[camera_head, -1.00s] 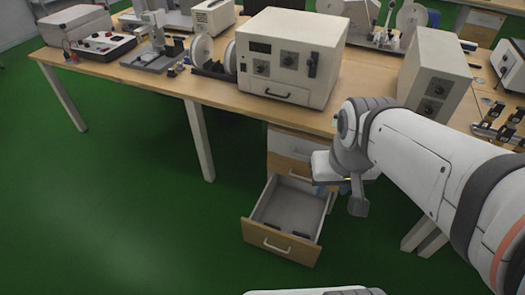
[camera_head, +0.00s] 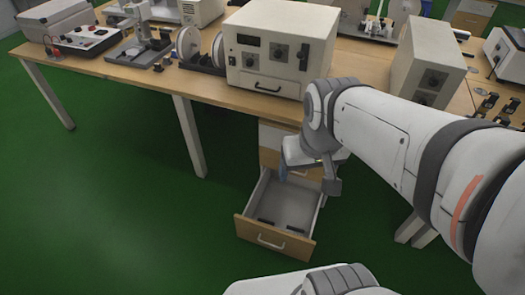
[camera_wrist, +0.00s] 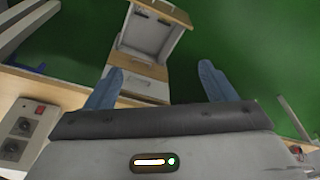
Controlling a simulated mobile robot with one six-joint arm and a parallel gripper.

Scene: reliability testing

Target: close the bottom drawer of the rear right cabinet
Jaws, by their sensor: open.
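The bottom drawer (camera_head: 272,238) of the cabinet (camera_head: 273,136) under the table is pulled out, with a wooden front, a metal handle and a grey inside holding a few small dark items. The drawers above it look shut. My gripper (camera_wrist: 162,72) is open, with its two blue fingers apart and nothing between them. In the head view my wrist hangs above the right rear part of the open drawer, and one blue finger shows. In the wrist view the drawer (camera_wrist: 124,42) lies beyond the fingertips. My arm hides the cabinet's right side.
The wooden table (camera_head: 150,80) above the cabinet carries a white instrument box (camera_head: 262,82), another box (camera_head: 428,62) and lab devices. A table leg (camera_head: 188,135) stands left of the cabinet. The green floor (camera_head: 110,220) in front and to the left is clear.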

